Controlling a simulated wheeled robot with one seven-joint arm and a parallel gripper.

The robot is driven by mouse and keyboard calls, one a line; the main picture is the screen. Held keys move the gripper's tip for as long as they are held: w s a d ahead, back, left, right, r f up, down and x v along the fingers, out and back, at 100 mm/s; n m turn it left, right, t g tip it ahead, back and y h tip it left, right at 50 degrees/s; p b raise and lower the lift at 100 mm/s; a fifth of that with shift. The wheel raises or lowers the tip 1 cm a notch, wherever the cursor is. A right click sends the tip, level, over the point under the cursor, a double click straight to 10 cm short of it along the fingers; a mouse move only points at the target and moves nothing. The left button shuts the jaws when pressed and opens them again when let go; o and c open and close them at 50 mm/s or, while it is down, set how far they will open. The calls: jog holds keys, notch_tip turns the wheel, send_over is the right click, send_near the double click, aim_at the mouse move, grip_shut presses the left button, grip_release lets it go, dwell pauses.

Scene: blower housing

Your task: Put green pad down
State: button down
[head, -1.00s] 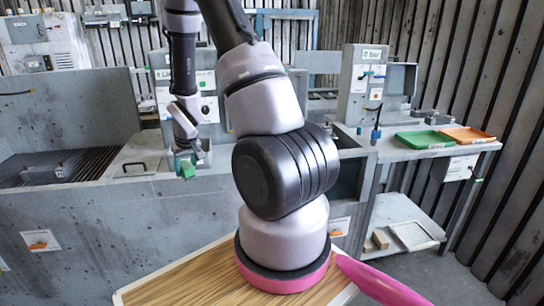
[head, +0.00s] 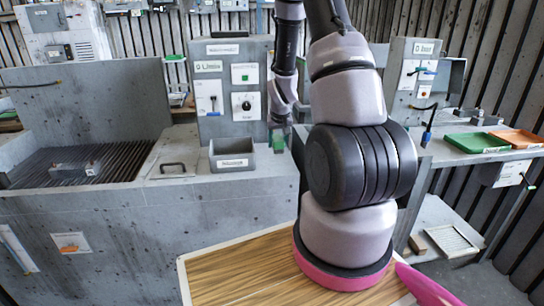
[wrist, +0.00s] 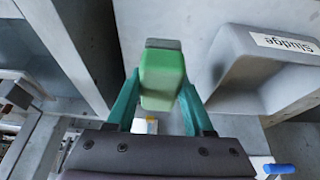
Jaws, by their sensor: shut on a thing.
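My gripper (wrist: 160,92) is shut on the green pad (wrist: 162,72) in the wrist view, with one teal finger on each side of it. The pad is a small block with a grey-green end and green body. In the head view the gripper (head: 279,128) hangs low, just right of a small grey bin (head: 232,157), and the pad (head: 278,145) shows as a small green patch below it. Whether the pad touches the surface below is not clear.
The bin, labelled "Sludge", shows at the right in the wrist view (wrist: 250,75). A control panel (head: 230,85) stands behind it. A grate (head: 65,165) and a handled plate (head: 172,165) lie left. A green tray (head: 478,142) and an orange tray (head: 518,139) are far right.

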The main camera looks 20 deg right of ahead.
aim_at(276, 163)
notch_tip(276, 163, down, 2)
jog(key=shift+a+f, duration=0.1)
jog(key=shift+f, duration=2.05)
jog(key=shift+f, duration=0.1)
jog(key=shift+c, duration=1.4)
grip_release()
